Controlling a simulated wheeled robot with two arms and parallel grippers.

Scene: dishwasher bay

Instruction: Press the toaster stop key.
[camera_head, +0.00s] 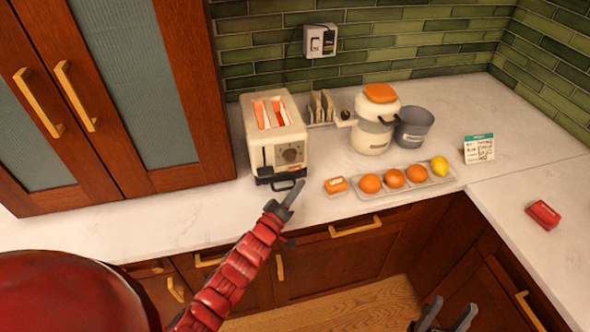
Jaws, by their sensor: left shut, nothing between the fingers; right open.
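The cream toaster (282,141) stands on the white counter against the tiled wall, with orange-lit slots on top. Its front has a round dark dial (291,155), a vertical lever slot on the left and a black strip at the bottom. The stop key is too small to make out. My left gripper (295,190) is shut and empty, just in front of the toaster's lower right front corner. I cannot tell whether it touches the toaster. My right gripper (447,314) is open and empty, low at the bottom edge, away from the counter.
A small orange-and-white box (336,185) and a tray (432,181) of oranges and a lemon lie right of the toaster. Behind are a toast rack (321,107), a cream jar (369,135) and a grey pot (413,126). A tall wooden cabinet (190,80) stands close on the left.

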